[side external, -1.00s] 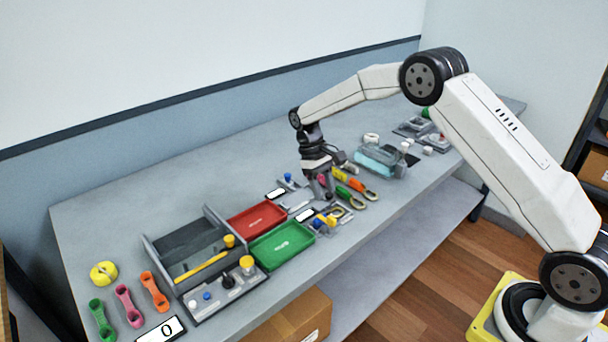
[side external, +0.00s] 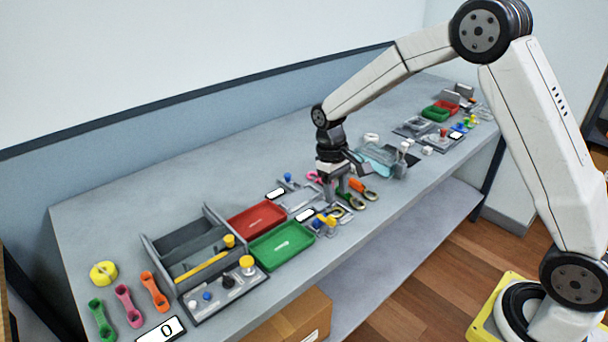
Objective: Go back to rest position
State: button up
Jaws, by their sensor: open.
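My gripper (side external: 338,197) points down over the middle of the grey bench (side external: 150,195), near the orange-handled tool (side external: 362,188) and the small station with yellow and blue parts (side external: 325,222). Its jaws are open and I see nothing held in them. The fingertips are small here, and I cannot tell how high they are above the bench. The gripper hides part of the pink item (side external: 313,176) and the tools behind it.
A red tray (side external: 257,219) and a green tray (side external: 281,246) lie left of my gripper. A teal item (side external: 374,158) and more stations stand to the right.

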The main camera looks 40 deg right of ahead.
jog(key=s+a+r+t, duration=0.1)
jog(key=s+t, duration=0.3)
jog(key=s, duration=1.2)
jog(key=shift+s+a+r+t, duration=0.3)
jog(key=shift+a, duration=0.25)
